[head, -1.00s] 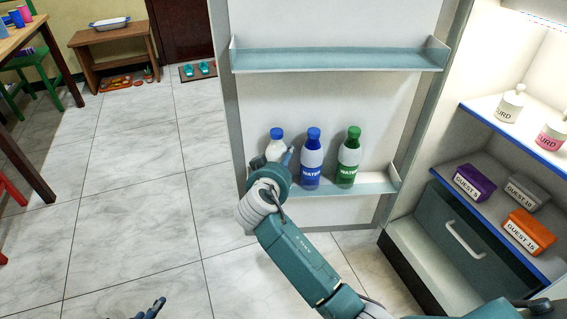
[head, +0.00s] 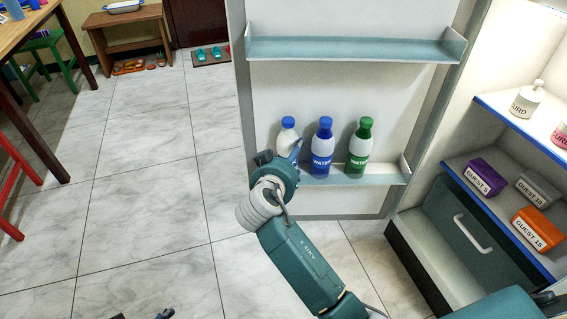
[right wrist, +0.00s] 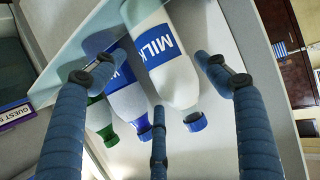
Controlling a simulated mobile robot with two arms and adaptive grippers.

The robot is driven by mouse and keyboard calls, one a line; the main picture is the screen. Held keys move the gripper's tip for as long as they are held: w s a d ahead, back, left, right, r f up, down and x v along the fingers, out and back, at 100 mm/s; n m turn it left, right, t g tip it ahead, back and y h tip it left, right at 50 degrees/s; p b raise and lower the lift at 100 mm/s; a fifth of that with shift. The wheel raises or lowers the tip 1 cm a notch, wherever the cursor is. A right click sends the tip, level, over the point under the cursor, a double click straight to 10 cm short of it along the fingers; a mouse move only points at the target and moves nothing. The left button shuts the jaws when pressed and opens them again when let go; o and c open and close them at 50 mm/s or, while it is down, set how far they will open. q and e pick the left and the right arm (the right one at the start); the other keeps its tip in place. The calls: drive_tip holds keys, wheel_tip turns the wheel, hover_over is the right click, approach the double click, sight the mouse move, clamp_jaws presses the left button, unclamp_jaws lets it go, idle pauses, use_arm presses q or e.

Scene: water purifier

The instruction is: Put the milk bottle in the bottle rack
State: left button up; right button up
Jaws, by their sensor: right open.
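The white milk bottle (head: 288,132) with a blue cap stands upright at the left end of the bottle rack (head: 376,180), the low shelf on the fridge door. My right gripper (head: 291,160) is right in front of it and hides its lower part. In the right wrist view the MILK label shows on the milk bottle (right wrist: 178,75), which lies between the spread, open fingers (right wrist: 158,75). I cannot tell whether any finger touches it. Only a bit of my left gripper (head: 165,314) shows at the bottom edge.
A blue water bottle (head: 322,148) and a green one (head: 360,150) stand just right of the milk bottle. An upper door shelf (head: 350,50) is empty. Fridge shelves with GUEST boxes (head: 486,178) are at the right. The tiled floor (head: 140,200) at left is clear.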

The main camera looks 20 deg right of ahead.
drive_tip(key=v, duration=0.6)
drive_tip(key=s+d+f+n+g+y, duration=0.2)
drive_tip(key=s+d+f+g, duration=0.1)
drive_tip(key=s+f, duration=0.5)
drive_tip(key=s+d+f+n+g+y, duration=0.25)
drive_tip(key=s+f, duration=0.35)
drive_tip(key=s, duration=0.4)
use_arm(q)
drive_tip(key=s, duration=0.2)
drive_tip(key=s+a+g, duration=0.1)
drive_tip(key=s+f+g+p, duration=0.1)
drive_tip(key=s, duration=0.1)
drive_tip(key=shift+s+a+f+y, duration=0.1)
drive_tip(key=shift+s+a+y, duration=0.2)
use_arm(e)
drive_tip(key=s+a+f+n+g+y, duration=0.1)
drive_tip(key=s+n+g+y, duration=0.1)
drive_tip(key=s, duration=1.1)
drive_tip(key=shift+s+f+n+g, duration=0.2)
drive_tip(key=shift+s+n+g, duration=0.15)
drive_tip(key=shift+n, duration=0.4)
drive_tip(key=shift+w+a+y, duration=0.1)
drive_tip(key=shift+y, duration=0.15)
